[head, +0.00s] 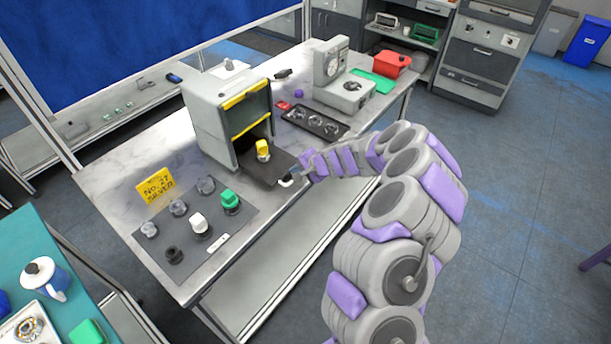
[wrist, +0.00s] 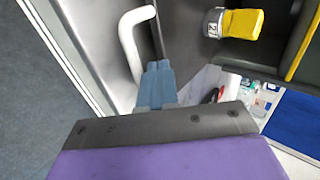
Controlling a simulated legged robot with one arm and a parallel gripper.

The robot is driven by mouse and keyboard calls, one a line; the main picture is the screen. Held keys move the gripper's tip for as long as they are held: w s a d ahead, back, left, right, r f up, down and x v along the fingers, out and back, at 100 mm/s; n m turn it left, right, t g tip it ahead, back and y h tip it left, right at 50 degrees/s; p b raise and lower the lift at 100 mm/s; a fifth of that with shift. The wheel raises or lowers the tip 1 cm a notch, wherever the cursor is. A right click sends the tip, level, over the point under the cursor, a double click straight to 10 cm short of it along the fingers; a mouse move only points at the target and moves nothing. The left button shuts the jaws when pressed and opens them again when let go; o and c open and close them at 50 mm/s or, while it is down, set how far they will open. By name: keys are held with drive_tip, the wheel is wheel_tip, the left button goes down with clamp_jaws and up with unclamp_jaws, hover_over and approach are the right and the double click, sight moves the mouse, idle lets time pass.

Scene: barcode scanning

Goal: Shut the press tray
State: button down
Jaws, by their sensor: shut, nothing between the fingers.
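The press (head: 222,118) is a grey box with yellow edging on its open front, standing on the metal table. Its dark tray (head: 268,170) is pulled out toward my arm. A yellow-topped stamp (head: 262,150) stands upright on the tray; it also shows in the wrist view (wrist: 236,22). The tray's white handle (head: 286,183) is at its outer end, and appears as a curved bar in the wrist view (wrist: 128,42). My gripper (head: 296,172) is shut and empty beside the handle. In the wrist view its blue-grey fingertips (wrist: 157,72) are close to the handle; contact is unclear.
A grey mat (head: 195,235) with several stamps lies at the table's near left, by a yellow sign (head: 155,185). A black tray of round parts (head: 315,122) and a grey dial machine (head: 340,78) stand to the right. Open floor lies right of the table.

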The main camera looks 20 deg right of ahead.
sight(266, 151)
drive_tip(key=w+a, duration=0.2)
drive_tip(key=w, duration=0.1)
drive_tip(key=w+a+b, duration=0.1)
drive_tip(key=w+a, duration=0.2)
drive_tip(key=w, duration=0.1)
drive_tip(key=w+a, duration=0.3)
drive_tip(key=shift+w+a, duration=0.1)
drive_tip(key=shift+w, duration=0.3)
drive_tip(key=shift+r, duration=0.1)
drive_tip(key=shift+w+a, duration=0.1)
drive_tip(key=shift+r, duration=0.2)
